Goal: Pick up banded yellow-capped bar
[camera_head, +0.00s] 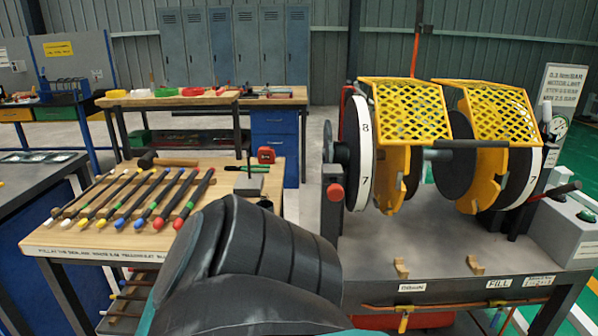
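Several dark bars lie side by side, slanting, on a wooden-topped table (60,238) at the left, with coloured caps at their near ends. Two neighbouring bars toward the left of the row have yellow near caps: one yellow-capped bar (104,198) and, just to its right, another yellow-capped bar (122,201). Bands on them are too small to make out, so I cannot tell which is the banded one. Neither gripper shows. A large black, ribbed arm part of mine fills the lower middle and hides the table's right front corner.
A hammer (165,161) lies behind the bars, and a red tape measure (266,155) stands at the table's back right. A bench (385,275) with black discs and yellow mesh guards (410,108) stands at the right. A dark-topped bench (25,182) is at far left.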

